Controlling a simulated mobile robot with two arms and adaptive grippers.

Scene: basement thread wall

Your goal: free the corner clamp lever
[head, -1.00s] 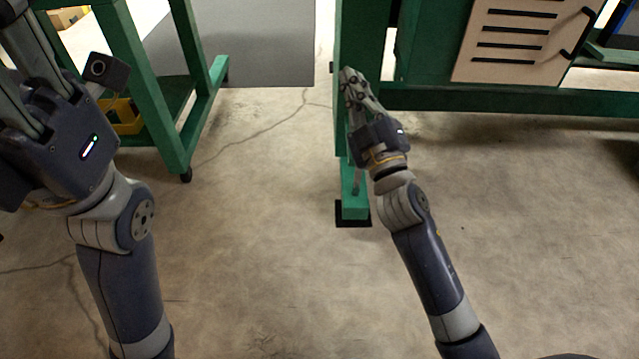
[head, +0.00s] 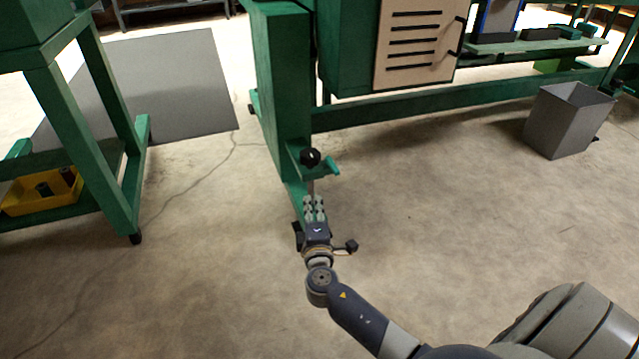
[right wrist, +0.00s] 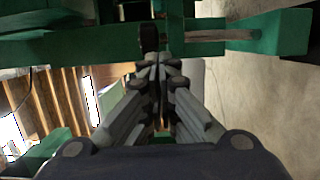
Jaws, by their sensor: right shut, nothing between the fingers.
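The corner clamp, with a round black knob (head: 311,157) and a short green lever-like bar (head: 331,166), sits at the near leg end of the green bench (head: 281,85). I cannot tell which part is the lever. My right gripper (head: 314,200) is just below and in front of the clamp in the head view, fingers together and empty. In the right wrist view its closed fingers (right wrist: 160,66) point toward a dark upright part (right wrist: 149,40) by green beams (right wrist: 235,36); contact cannot be told. My left gripper is out of view.
A green cart (head: 121,195) with a yellow bin (head: 45,193) stands at left. A grey mat (head: 165,85) lies behind it. A grey waste bin (head: 567,120) stands at right under the bench's side. The concrete floor between is clear.

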